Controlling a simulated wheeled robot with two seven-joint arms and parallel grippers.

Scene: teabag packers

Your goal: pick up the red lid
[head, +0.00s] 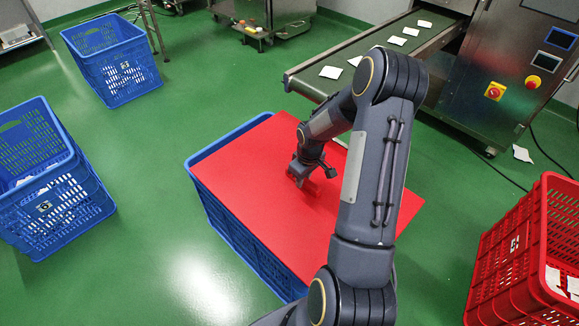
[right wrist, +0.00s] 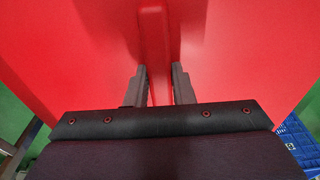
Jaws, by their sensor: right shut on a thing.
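The red lid (head: 250,180) is a flat red sheet lying over the top of a blue crate (head: 222,218) in the middle of the head view. My right gripper (head: 300,181) is over the middle of the lid. In the right wrist view the red lid (right wrist: 75,50) fills most of the picture. There its upright red handle (right wrist: 155,55) stands between the two fingers of my right gripper (right wrist: 159,85), which is shut on it. My right arm hides part of the lid's right side in the head view. My left gripper is not in view.
Blue crates stand at the left (head: 50,190) and upper left (head: 112,65). A red crate (head: 510,260) with white packets is at the right. A conveyor (head: 350,52) carrying several white packets runs behind the lid. Green floor is clear left of the lidded crate.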

